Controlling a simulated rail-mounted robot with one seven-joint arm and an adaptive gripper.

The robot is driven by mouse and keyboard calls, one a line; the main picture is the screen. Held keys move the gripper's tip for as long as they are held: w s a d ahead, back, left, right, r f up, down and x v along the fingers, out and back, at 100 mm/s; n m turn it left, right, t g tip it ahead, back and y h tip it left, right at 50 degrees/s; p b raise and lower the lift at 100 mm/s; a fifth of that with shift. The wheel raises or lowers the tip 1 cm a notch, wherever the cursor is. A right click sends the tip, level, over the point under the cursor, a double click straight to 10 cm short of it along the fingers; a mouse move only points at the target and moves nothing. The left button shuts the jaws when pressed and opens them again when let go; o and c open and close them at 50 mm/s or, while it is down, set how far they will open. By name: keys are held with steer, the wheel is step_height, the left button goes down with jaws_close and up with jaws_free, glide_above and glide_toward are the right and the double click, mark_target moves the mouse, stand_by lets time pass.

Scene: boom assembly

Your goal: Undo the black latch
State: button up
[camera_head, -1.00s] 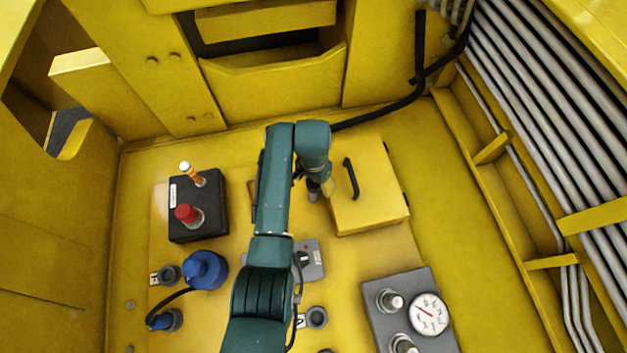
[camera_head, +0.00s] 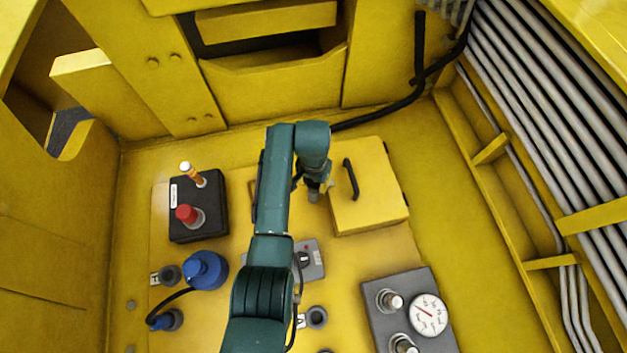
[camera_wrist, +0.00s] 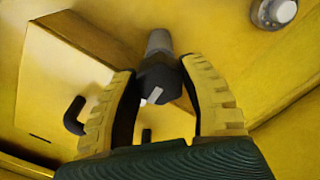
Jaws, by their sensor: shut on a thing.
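The black latch (camera_wrist: 157,82) is a dark knob with a white mark, with a grey cylindrical part beyond it. In the wrist view it sits between the yellow ridged fingers of my gripper (camera_wrist: 160,88), which are shut on it. In the head view my gripper (camera_head: 318,190) is at the left side of a yellow box (camera_head: 368,205); my arm and gripper mostly hide the latch there. The box has a black handle (camera_head: 351,178) on its lid, which also shows at the left in the wrist view (camera_wrist: 73,116). The lid looks closed.
A black box (camera_head: 198,210) with a red knob and an orange-white lever stands on the left. A blue plug (camera_head: 204,270) with a black cable is below it. A gauge panel (camera_head: 412,315) is at the lower right. Grey pipes (camera_head: 560,130) run along the right wall.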

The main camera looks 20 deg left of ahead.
steer(key=n, duration=0.4)
steer(key=shift+p, duration=0.4)
steer(key=n, duration=0.4)
steer(key=shift+f+n, duration=0.1)
steer(key=shift+n, duration=0.3)
steer(key=n, duration=0.3)
steer(key=shift+n+p, duration=0.3)
steer(key=n, duration=0.4)
steer(key=shift+f+n, duration=0.1)
steer(key=shift+n, duration=0.2)
steer(key=o, duration=1.2)
steer(key=shift+o, duration=0.2)
